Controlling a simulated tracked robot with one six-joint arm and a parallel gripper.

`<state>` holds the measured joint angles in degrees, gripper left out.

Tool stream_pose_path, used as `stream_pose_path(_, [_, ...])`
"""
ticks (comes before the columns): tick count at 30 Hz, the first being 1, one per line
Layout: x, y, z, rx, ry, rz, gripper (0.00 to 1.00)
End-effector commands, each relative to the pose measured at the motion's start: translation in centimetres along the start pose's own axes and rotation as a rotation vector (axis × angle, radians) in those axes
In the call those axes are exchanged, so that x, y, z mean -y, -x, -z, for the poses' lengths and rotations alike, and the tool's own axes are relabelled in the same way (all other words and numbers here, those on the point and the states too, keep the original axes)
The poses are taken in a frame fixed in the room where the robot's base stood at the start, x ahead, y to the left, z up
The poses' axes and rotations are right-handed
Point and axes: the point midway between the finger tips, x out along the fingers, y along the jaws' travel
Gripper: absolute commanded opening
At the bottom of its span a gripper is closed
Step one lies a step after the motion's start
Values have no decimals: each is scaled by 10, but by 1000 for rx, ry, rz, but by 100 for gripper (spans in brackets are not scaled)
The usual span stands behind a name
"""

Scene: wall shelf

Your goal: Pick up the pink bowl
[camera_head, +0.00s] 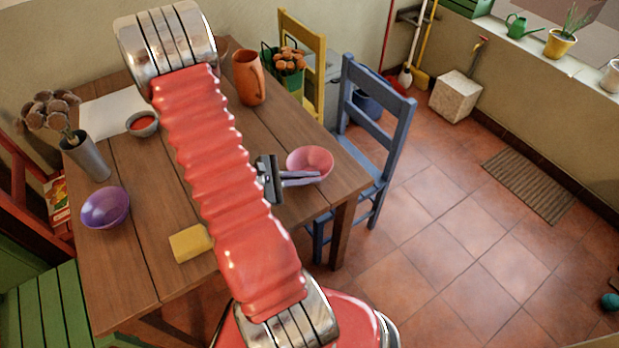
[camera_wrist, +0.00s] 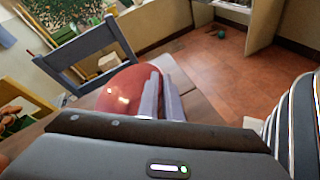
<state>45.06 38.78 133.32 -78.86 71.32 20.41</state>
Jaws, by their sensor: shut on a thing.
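The pink bowl (camera_head: 310,163) is at the right edge of the wooden table in the head view. It also shows in the wrist view as a reddish round shape (camera_wrist: 128,92), close in front of the gripper. My gripper (camera_head: 302,178) is shut on the bowl's near side, with its fingers at the rim. In the wrist view the fingers (camera_wrist: 162,98) lie against the bowl's right side. The part of the rim between the fingers is hidden. I cannot tell whether the bowl touches the table.
On the wooden table (camera_head: 138,232) are a purple bowl (camera_head: 106,208), a yellow sponge (camera_head: 190,243), an orange mug (camera_head: 249,78), a small bowl (camera_head: 142,124) and a grey vase (camera_head: 87,157). A blue chair (camera_head: 378,120) stands just beyond the pink bowl. Open tiled floor lies right.

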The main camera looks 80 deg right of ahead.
Motion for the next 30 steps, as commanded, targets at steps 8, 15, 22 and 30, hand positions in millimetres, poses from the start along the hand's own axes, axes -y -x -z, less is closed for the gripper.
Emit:
stream_pose_path(8, [-15, 11, -27, 0, -5, -2, 0])
stream_pose_path(15, [-30, 22, -54, 0, -5, -2, 0])
stream_pose_path(22, [-39, 30, -71, 1, -3, -2, 0])
stream_pose_path(30, [-42, 31, -76, 2, -2, -1, 0])
